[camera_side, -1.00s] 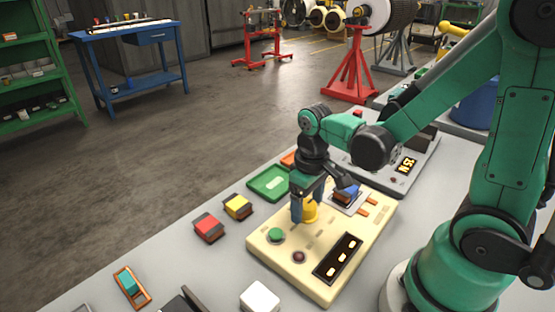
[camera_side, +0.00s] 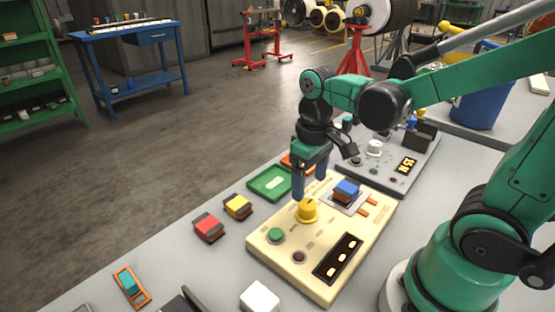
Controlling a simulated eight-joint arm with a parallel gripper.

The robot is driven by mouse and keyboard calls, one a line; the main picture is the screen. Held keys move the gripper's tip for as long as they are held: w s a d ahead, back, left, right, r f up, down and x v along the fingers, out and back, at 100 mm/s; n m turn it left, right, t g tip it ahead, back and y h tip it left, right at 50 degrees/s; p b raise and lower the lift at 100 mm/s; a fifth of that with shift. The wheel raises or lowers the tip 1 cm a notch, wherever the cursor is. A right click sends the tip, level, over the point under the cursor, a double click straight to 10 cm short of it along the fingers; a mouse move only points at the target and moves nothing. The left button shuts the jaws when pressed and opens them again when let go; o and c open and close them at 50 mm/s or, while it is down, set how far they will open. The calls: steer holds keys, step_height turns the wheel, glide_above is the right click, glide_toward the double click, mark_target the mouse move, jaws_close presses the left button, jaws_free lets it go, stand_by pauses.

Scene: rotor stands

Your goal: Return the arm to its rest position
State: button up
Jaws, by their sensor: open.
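My gripper (camera_side: 310,178) is open and empty, pointing down above the back left part of a cream control panel (camera_side: 272,262). Its fingertips are close to a yellow knob (camera_side: 307,210) on that panel, and look just above and behind it. I cannot tell the exact gap. My arm is bent, reaching in from the right side of the picture.
The panel carries a green button (camera_side: 276,235) and a blue block (camera_side: 346,189). Red (camera_side: 209,227) and yellow (camera_side: 238,206) blocks and a green tray (camera_side: 270,183) lie left of it. A grey panel (camera_side: 425,155) stands behind. Open floor lies beyond the table.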

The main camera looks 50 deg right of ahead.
stand_by(0.3)
steer(key=r+t, duration=0.1)
steer(key=t, duration=0.1)
steer(key=a+r+t, duration=0.1)
steer(key=r+t, duration=0.1)
steer(key=w+a+r+t, duration=0.1)
steer(key=t, duration=0.2)
steer(key=shift+w+a+r, duration=0.1)
steer(key=shift+a+r, duration=0.05)
steer(key=shift+a, duration=0.1)
